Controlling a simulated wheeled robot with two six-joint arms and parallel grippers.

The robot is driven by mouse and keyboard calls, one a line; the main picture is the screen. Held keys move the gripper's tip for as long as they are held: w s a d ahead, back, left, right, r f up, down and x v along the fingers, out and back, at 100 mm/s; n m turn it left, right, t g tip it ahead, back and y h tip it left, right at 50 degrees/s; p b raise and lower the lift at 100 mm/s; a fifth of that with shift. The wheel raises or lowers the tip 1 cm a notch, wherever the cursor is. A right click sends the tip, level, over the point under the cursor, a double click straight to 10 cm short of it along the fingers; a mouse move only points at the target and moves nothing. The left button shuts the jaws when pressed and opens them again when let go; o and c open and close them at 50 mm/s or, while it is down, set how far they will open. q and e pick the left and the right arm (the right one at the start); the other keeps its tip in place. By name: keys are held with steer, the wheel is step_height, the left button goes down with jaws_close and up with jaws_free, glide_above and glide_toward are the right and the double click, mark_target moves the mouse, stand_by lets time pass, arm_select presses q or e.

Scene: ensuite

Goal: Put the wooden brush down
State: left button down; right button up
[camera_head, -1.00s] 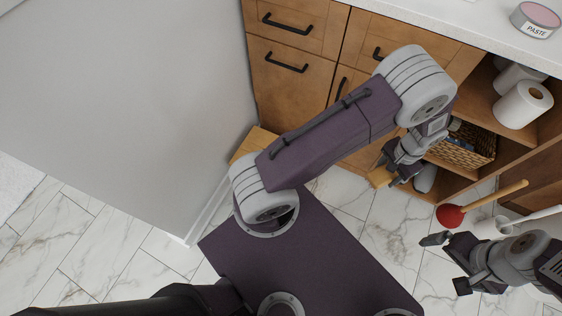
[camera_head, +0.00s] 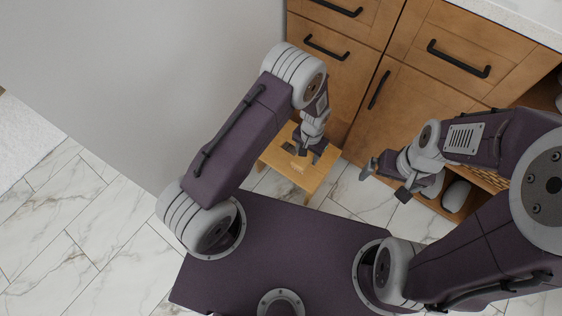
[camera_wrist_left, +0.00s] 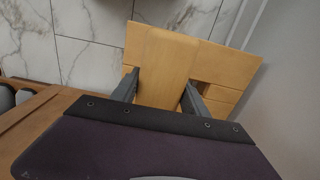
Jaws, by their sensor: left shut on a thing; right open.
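My left gripper (camera_head: 303,152) is over a small wooden stool (camera_head: 283,178) beside the wall. In the left wrist view it is shut on the wooden brush (camera_wrist_left: 165,62), a flat light-brown piece between its two fingers. The brush lies over the stool top (camera_wrist_left: 228,66) in that view. I cannot tell whether it touches the stool. In the head view the brush is hidden or too small to make out. My right gripper (camera_head: 386,181) is open and empty, in front of the wooden cabinet.
The wooden cabinet (camera_head: 395,105) with black handles stands just behind and right of the stool. The grey wall (camera_head: 190,70) is close on the left. Grey slippers or similar rounded things (camera_head: 456,195) sit on the low shelf. The marble floor (camera_head: 80,220) is clear at left.

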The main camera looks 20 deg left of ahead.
arm_select(q)
steer(key=b, duration=0.3)
glide_above(285, 163)
steer(key=f, duration=0.5)
steer(key=shift+d, duration=0.2)
steer(key=shift+a, duration=0.25)
step_height(285, 163, down, 4)
steer(key=b, duration=0.3)
steer(key=shift+f, duration=0.15)
steer(key=c, duration=0.6)
jaws_free()
